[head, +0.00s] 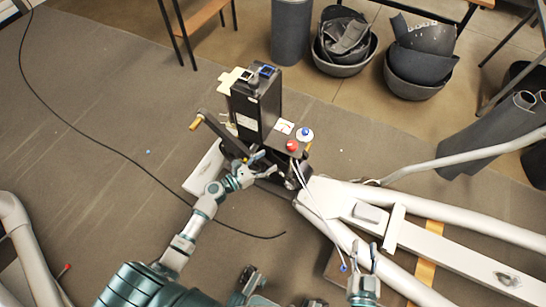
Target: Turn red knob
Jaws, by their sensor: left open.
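The red knob (292,145) sits on top of a small dark housing, beside a blue knob (304,133) on a white disc. The housing joins a tall black box (256,105) on the elliptical machine. My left gripper (267,163) is open and empty. In the picture it is just below and left of the red knob, apart from it. My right gripper (366,254) is at the lower right, over the machine's white frame. Its two fingers look spread, with nothing between them.
The white frame tubes (440,247) spread to the right. A crank arm (219,132) sticks out left of the black box. Thin white cables (319,212) run down from the housing. A black cable (100,145) crosses the open floor at left. Bins (343,67) stand at the back.

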